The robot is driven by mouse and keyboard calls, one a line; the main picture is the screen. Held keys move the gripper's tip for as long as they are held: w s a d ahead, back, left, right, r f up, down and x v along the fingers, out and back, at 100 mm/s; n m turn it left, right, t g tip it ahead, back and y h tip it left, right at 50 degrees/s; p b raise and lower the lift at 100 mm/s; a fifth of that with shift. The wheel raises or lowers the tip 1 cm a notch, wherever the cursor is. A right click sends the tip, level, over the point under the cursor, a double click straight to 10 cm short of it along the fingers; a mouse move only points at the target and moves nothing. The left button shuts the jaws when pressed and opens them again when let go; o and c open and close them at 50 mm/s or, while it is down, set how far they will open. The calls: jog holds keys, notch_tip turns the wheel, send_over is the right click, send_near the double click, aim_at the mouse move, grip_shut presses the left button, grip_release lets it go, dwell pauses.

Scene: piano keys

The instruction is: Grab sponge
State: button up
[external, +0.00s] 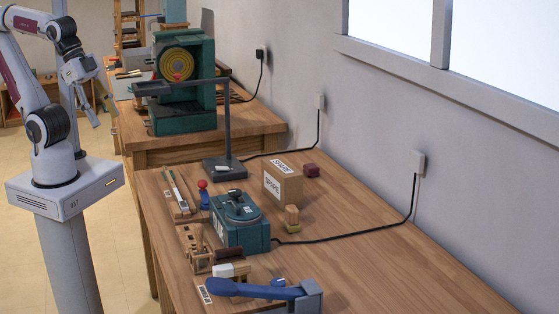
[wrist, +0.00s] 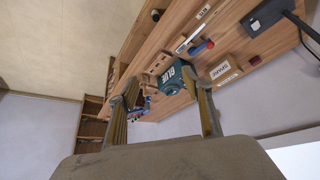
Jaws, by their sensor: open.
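No object is plainly a sponge at this size. A small tan block (external: 292,216) stands on the near bench beside the cardboard box, and a dark red block (external: 311,170) lies behind that box; I cannot tell whether either is the sponge. My gripper (external: 94,115) hangs in the air at the left, off the bench and well apart from both blocks. In the wrist view my gripper (wrist: 162,82) has its two fingers spread, with nothing between them close up.
The near bench (external: 370,255) is clear at its right. It holds a teal box (external: 240,223), a cardboard box (external: 283,184) marked SPARE, a dark stand (external: 226,130), a wooden rack (external: 193,246) and a blue-handled tool (external: 255,290). A black cable (external: 345,233) crosses it.

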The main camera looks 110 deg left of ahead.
jog(key=w+a+r+t+y, duration=0.1)
jog(key=w+a+t, duration=0.1)
jog(key=w+a, duration=0.65)
jog(key=w+a+r+m+t+y, duration=0.1)
jog(key=w+a+r+t, duration=0.15)
jog(key=w, duration=1.05)
jog(key=w+a+r+t+y, duration=0.1)
jog(key=w+a, duration=0.5)
jog(key=w, duration=0.5)
jog(key=w+a+f+m+t+h, duration=0.2)
jog(key=w+a+f+h, duration=0.15)
jog(key=w+f, duration=0.55)
notch_tip(320, 180, down, 12)
jog(key=d+m+g+h, duration=0.1)
jog(key=m+h, duration=0.1)
jog(key=h, duration=0.4)
jog(key=shift+w, duration=0.2)
